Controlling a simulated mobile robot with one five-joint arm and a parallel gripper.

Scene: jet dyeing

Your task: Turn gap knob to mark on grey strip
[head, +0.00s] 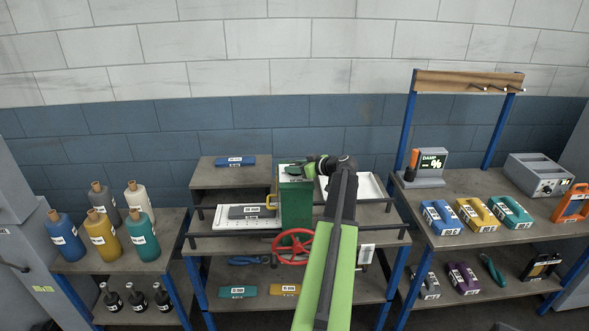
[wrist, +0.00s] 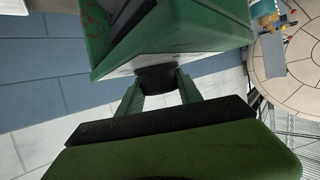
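The green machine (head: 297,205) stands at the middle of the centre bench, with a red handwheel (head: 293,247) on its front. My gripper (head: 312,168) is at the top of the machine on its right side. In the wrist view, a dark round knob (wrist: 157,78) sits on the green housing (wrist: 170,40). My gripper's two green fingers (wrist: 160,92) are on either side of this knob and appear closed on it. Its scale or pointer is not readable. A dark grey strip (head: 245,211) with a yellow-marked label lies on a white board (head: 232,223) left of the machine. Its mark is too small to read.
A white tray (head: 370,187) lies behind my arm, right of the machine. A blue item (head: 235,161) is on the raised shelf. Several bottles (head: 101,230) stand on the left bench. The right bench holds a damp meter (head: 431,163) and several coloured blocks.

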